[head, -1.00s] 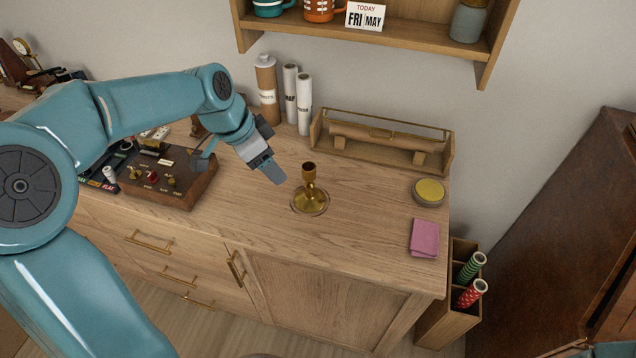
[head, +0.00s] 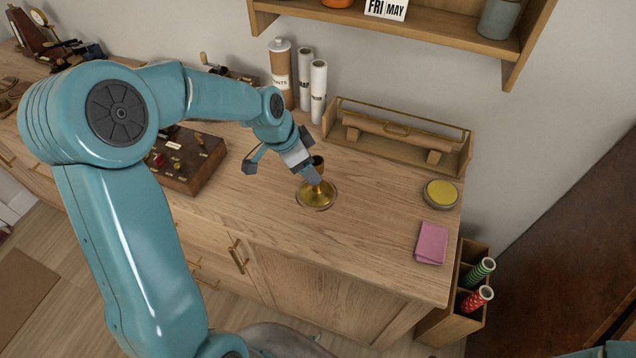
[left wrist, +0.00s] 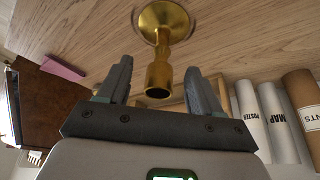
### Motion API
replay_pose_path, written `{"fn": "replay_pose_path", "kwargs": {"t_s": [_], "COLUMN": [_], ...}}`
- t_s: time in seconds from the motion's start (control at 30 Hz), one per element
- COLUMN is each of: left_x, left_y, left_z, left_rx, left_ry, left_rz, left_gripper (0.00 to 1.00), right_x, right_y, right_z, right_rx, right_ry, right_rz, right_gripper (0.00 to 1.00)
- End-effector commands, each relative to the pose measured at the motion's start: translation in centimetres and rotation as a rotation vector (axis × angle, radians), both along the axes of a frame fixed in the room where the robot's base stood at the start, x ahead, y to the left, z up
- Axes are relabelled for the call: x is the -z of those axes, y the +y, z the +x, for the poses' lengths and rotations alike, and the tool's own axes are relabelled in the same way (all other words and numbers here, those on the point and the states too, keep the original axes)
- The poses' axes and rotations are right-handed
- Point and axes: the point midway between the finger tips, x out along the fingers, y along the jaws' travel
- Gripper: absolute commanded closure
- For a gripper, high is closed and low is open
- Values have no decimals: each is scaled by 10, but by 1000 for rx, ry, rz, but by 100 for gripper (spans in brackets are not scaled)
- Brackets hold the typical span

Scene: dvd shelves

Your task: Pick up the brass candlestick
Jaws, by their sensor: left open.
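The brass candlestick (head: 318,190) stands upright on the wooden cabinet top, with a wide round base and a narrow stem. In the left wrist view the candlestick (left wrist: 160,72) has its cup end between the two fingers, with gaps on both sides. My left gripper (head: 313,176) is open at the candlestick and partly hides its stem in the head view. Its two fingers also show in the left wrist view (left wrist: 158,82). My right gripper cannot be made out in the head view.
A wooden rack (head: 400,140) stands behind the candlestick, with white rolls (head: 318,90) and a brown tube (head: 281,75) to its left. A yellow-topped tin (head: 441,193) and a pink cloth (head: 431,243) lie to the right. A dark control box (head: 188,160) sits left.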

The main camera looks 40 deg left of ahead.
Motion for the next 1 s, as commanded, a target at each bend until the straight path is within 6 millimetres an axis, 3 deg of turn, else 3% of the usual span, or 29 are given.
{"fn": "replay_pose_path", "kwargs": {"t_s": [0.17,0.5,0.73,0.77,0.93,1.0], "left_x": [11,52,54,54,54,54], "left_y": [-3,-13,-13,-13,-13,-12], "left_z": [6,28,29,29,29,29], "left_rx": [1,0,0,0,0,-1], "left_ry": [2,2,0,0,0,-2], "left_rz": [-1,0,1,1,0,1], "left_gripper": [35,35,35,42,97,100], "right_x": [-4,-17,-16,-16,-16,-16], "right_y": [0,0,0,0,0,0], "right_z": [0,0,0,0,0,0], "right_rx": [0,0,0,0,0,0], "right_ry": [1,0,0,0,0,0], "right_rz": [0,0,0,0,0,0], "right_gripper": [57,57,57,57,57,57]}}
